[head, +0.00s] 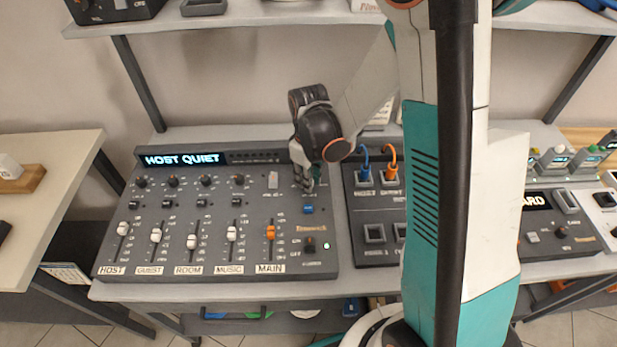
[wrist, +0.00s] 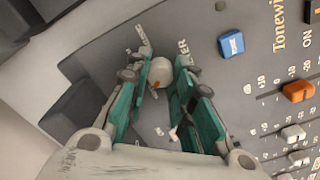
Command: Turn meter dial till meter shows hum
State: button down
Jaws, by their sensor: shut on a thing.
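The mixing console (head: 215,263) lies on the shelf, and its display (head: 182,159) reads "HOST QUIET". My gripper (head: 308,186) reaches down onto the console's top right, above a blue button (head: 308,209). In the wrist view my gripper (wrist: 163,78) has its green-padded fingers on either side of a pale round dial (wrist: 161,68) with a small orange mark. The gripper is shut on this dial. Lettering around the dial is partly hidden by the fingers. The dial is hidden behind my gripper in the head view.
Several white faders and an orange MAIN fader (head: 270,233) stand on the console's front. A power switch (head: 309,244) is at its lower right. A patch box with blue and orange cables (head: 390,165) stands close on the right. The blue button (wrist: 231,44) is near my fingers.

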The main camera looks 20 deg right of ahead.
jog(key=m+b, duration=0.1)
jog(key=m, duration=0.2)
jog(key=shift+m, duration=0.4)
jog(key=shift+m+b, duration=0.35)
jog(key=shift+m, duration=1.55)
jog(key=c, duration=1.4)
grip_release()
jog(key=shift+o, duration=0.2)
notch_tip(320, 180, up, 12)
